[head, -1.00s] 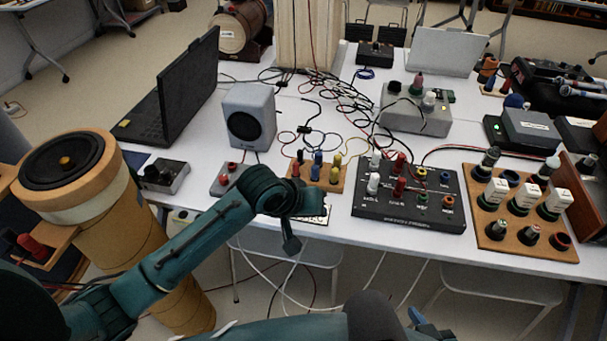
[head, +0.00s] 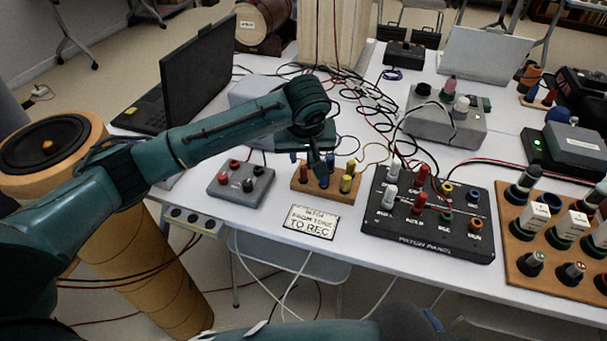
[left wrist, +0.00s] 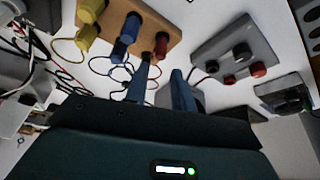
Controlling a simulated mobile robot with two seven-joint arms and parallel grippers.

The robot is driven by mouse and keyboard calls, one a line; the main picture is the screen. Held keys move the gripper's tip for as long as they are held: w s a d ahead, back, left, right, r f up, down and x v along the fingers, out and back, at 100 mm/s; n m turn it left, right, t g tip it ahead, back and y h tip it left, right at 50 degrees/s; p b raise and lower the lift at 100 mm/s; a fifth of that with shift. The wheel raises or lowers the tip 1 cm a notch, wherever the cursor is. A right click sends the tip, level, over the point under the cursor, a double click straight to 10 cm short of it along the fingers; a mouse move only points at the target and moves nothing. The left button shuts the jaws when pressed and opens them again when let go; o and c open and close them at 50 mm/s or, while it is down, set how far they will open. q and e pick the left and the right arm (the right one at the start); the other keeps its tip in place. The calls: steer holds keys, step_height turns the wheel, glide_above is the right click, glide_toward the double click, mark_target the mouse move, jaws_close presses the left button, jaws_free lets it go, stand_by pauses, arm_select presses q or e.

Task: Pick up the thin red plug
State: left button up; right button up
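A small wooden block (head: 334,193) holds a row of plugs: a red plug (head: 304,173) at its left end, blue ones in the middle and yellow ones at the right. In the left wrist view, the red plug (left wrist: 161,46) shows beyond the fingertips, near the line between them. My left gripper (head: 322,163) points down over the block in the head view, partly hiding the blue plugs. The left wrist view shows its two fingers (left wrist: 161,72) apart with nothing held between them. My right gripper does not show.
A grey box with red and black knobs (head: 241,184) stands left of the block. The black patch panel (head: 430,235), with thicker red plugs (head: 421,177), is close on the right. A label card (head: 312,222) lies in front. Loose cables (head: 365,95) tangle behind.

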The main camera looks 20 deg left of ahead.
mark_target(303, 168)
arm_select(q)
steer(key=shift+s+b+x, duration=0.15)
steer(key=shift+b+x, duration=0.05)
steer(key=shift+x, duration=1.35)
steer(key=shift+s+b+x, duration=0.15)
steer(key=shift+x, duration=1.45)
steer(key=shift+d+f, duration=0.15)
steer(key=shift+d, duration=0.05)
steer(key=shift+c, duration=0.2)
steer(key=shift+s, duration=0.1)
jaws_close()
